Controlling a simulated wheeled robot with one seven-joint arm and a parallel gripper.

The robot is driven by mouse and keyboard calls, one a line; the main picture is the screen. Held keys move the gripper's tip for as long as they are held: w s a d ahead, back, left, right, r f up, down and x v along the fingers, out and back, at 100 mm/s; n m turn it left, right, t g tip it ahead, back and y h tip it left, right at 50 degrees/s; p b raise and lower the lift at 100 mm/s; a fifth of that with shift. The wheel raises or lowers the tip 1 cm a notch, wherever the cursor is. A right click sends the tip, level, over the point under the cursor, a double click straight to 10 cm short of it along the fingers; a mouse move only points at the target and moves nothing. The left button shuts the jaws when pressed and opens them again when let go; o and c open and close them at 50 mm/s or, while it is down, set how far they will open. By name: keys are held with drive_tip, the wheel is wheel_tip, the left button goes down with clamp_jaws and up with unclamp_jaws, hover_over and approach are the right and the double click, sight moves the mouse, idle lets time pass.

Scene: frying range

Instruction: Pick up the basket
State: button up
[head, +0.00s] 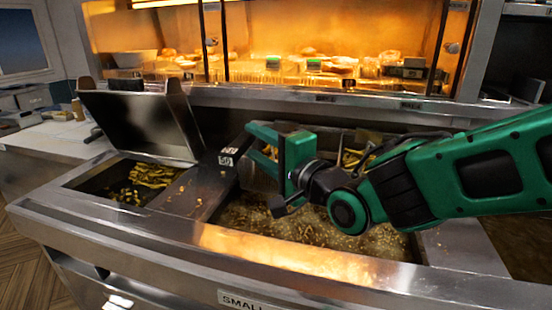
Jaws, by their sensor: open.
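A metal basket (257,177) appears to sit at the back of the right fryer vat, with golden fries (354,158) showing beside my arm. My gripper and wrist hide much of the basket, and I cannot make out its handle clearly. My green gripper (257,146) is open, over the left part of this basket, with its fingers pointing left. I cannot tell whether the fingers touch the basket.
The right vat (305,228) holds bubbling oil. Left, more fries (152,176) lie in another vat below a tilted metal panel (140,122). A steel divider (205,180) separates the vats. A lit food warmer (300,50) stands behind; a steel front ledge (270,255) runs across.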

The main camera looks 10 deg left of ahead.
sight(252, 141)
drive_tip(key=x, duration=0.4)
drive_tip(key=shift+w+d, duration=0.1)
drive_tip(key=shift+w, duration=0.05)
drive_tip(key=x, duration=0.5)
drive_tip(key=shift+a+f, duration=0.1)
drive_tip(key=shift+a, duration=0.3)
drive_tip(key=shift+s, duration=0.2)
clamp_jaws()
idle(0.7)
